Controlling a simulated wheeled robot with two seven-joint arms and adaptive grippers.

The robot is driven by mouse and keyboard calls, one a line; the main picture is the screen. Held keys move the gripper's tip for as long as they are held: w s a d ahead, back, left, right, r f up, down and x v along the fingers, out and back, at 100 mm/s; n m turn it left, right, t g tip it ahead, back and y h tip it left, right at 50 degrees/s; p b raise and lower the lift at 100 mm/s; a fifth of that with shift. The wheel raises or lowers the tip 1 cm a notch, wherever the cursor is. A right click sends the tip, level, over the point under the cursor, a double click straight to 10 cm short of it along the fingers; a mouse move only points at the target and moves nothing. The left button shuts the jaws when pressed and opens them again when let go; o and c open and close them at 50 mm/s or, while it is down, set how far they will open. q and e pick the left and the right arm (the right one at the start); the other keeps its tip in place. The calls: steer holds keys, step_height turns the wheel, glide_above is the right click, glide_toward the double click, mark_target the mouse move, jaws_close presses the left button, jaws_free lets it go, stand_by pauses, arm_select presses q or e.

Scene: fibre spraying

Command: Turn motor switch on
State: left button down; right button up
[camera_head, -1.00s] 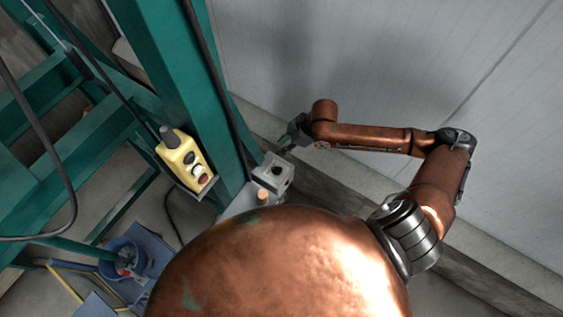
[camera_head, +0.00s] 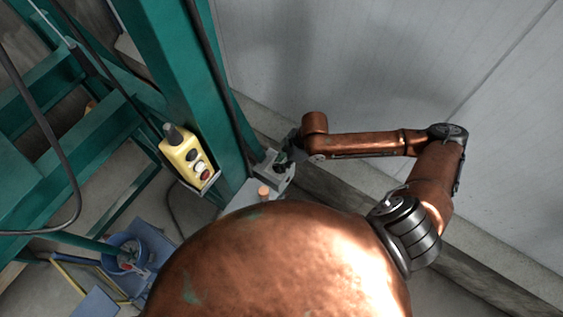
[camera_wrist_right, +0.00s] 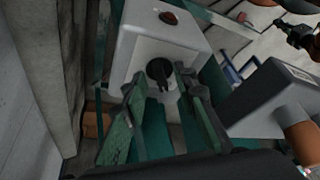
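The motor switch is a small pale grey box with a dark rotary knob. In the head view the switch box (camera_head: 284,178) sits beside the green post, partly hidden by my right gripper (camera_head: 284,162). In the right wrist view the box (camera_wrist_right: 191,36) stands ahead with the black knob (camera_wrist_right: 159,70) on its face. My right gripper (camera_wrist_right: 158,88) is open, its two greenish fingers spread on either side of the knob. I cannot tell whether they touch it. My left gripper is not in view.
A yellow control box (camera_head: 186,157) with several buttons hangs on the green post (camera_head: 180,62). A grey box with an orange cap (camera_head: 264,192) stands near the switch; a blue bucket (camera_head: 124,252) is at lower left. The pale wall (camera_head: 350,60) lies behind my arm.

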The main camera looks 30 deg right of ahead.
steer(key=shift+c, duration=0.7)
jaws_close()
steer(key=shift+d, duration=0.15)
steer(key=shift+r+m+p, duration=0.15)
steer(key=shift+m+p, duration=0.25)
steer(key=shift+p, duration=0.35)
steer(key=m+t+h+p, duration=0.1)
steer(key=m+p, duration=0.2)
steer(key=p, duration=0.2)
steer(key=a+m+h+p, duration=0.1)
steer(key=m+p, duration=0.3)
steer(key=p, duration=0.1)
steer(key=m+t+h+p, duration=0.1)
steer(key=m+p, duration=0.3)
steer(key=p, duration=0.1)
steer(key=shift+s+a+r+t, duration=0.1)
steer(key=shift+s+a+t, duration=0.05)
steer(key=shift+s+t, duration=0.2)
steer(key=shift+m+h+p, duration=0.7)
steer(key=shift+m+p, duration=0.5)
steer(key=shift+p, duration=0.1)
